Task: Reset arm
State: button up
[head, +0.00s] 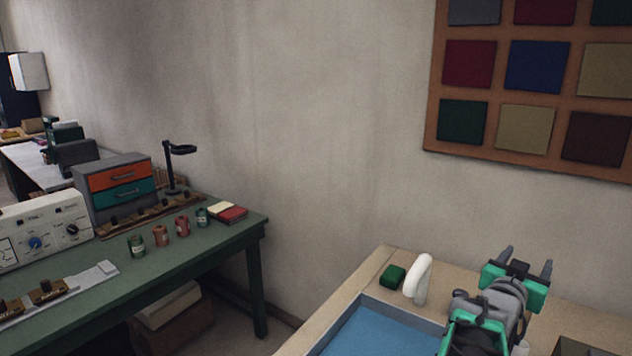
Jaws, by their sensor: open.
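My gripper (524,268) is at the lower right of the head view, with its two grey fingers spread apart and nothing visible between them. It is above the back part of a light wooden counter (335,312), near the wall. Part of the counter behind my arm is hidden.
A sunken basin with a blue floor (372,335) is left of my arm. A white curved spout (420,280) and a green block (393,276) stand behind it. A green workbench (190,258) with small cans and drawers is at left. A swatch board (535,85) hangs above.

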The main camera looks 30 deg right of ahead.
jog(key=w+a+f+n+t+y, duration=0.25)
jog(key=w+a+f+y, duration=0.25)
jog(key=w+a, duration=0.5)
jog(key=w+a+f+n+t+y, duration=0.1)
jog(key=w+a+f+n+y, duration=0.45)
jog(key=a, duration=0.95)
jog(key=s+a+f+n+g+y, duration=0.1)
jog(key=s+a+f+n+y, duration=0.1)
jog(key=a, duration=0.7)
jog(key=s+a+f+n+g+y, duration=0.2)
jog(key=s+a+f, duration=0.1)
jog(key=a, duration=0.6)
jog(key=s+a+f+n+g+y, duration=0.2)
jog(key=s+a+f+y, duration=0.1)
jog(key=a, duration=0.6)
jog(key=shift+s+n+p, duration=0.2)
jog(key=shift+n+p, duration=0.1)
jog(key=shift+n, duration=0.1)
jog(key=shift+c, duration=0.5)
